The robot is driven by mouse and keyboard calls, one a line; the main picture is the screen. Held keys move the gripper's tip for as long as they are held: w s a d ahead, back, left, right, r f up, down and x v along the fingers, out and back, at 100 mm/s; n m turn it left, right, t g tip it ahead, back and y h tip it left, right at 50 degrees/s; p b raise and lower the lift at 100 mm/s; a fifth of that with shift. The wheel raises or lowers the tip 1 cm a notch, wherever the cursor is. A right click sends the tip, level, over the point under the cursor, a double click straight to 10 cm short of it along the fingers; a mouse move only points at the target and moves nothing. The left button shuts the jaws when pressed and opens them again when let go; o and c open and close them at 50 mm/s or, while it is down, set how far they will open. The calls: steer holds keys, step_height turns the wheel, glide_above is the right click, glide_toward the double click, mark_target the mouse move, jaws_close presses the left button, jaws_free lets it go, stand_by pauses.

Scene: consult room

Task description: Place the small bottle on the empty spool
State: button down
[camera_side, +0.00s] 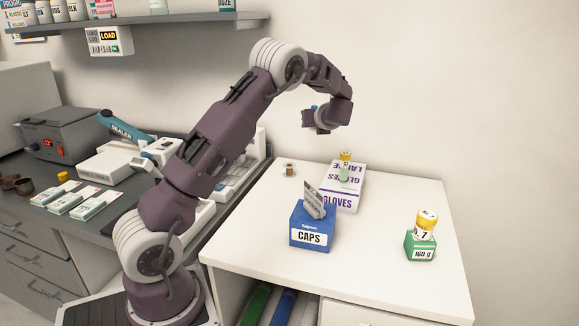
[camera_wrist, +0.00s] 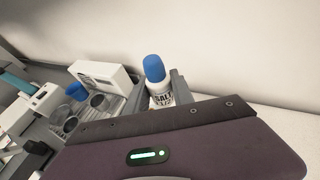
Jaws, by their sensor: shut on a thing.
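My gripper (camera_side: 318,121) is raised above the back of the white cabinet top. In the wrist view its two fingers (camera_wrist: 160,90) are shut on a small white bottle with a blue cap (camera_wrist: 155,70). The bottle's label is partly readable. In the side view only a bit of blue shows at the gripper; the rest of the bottle is hidden. A small brown spool (camera_side: 289,169) stands on the cabinet top near its back left edge, below and left of the gripper, apart from it. Nothing is seen on top of the spool.
A glove box (camera_side: 343,192) bearing a yellow-capped vial (camera_side: 345,167) stands right of the spool. A blue CAPS box (camera_side: 312,232) holding a card stands in front. A green box (camera_side: 420,246) with a yellow-topped bottle (camera_side: 426,225) is at right. The cabinet top (camera_side: 375,255) between them is clear.

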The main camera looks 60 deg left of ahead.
steer(key=n+g, duration=0.2)
glide_above(289, 165)
step_height(289, 165, down, 15)
steer(key=shift+w+f, duration=0.1)
steer(key=shift+f, duration=0.1)
steer(key=c, duration=1.1)
jaws_free()
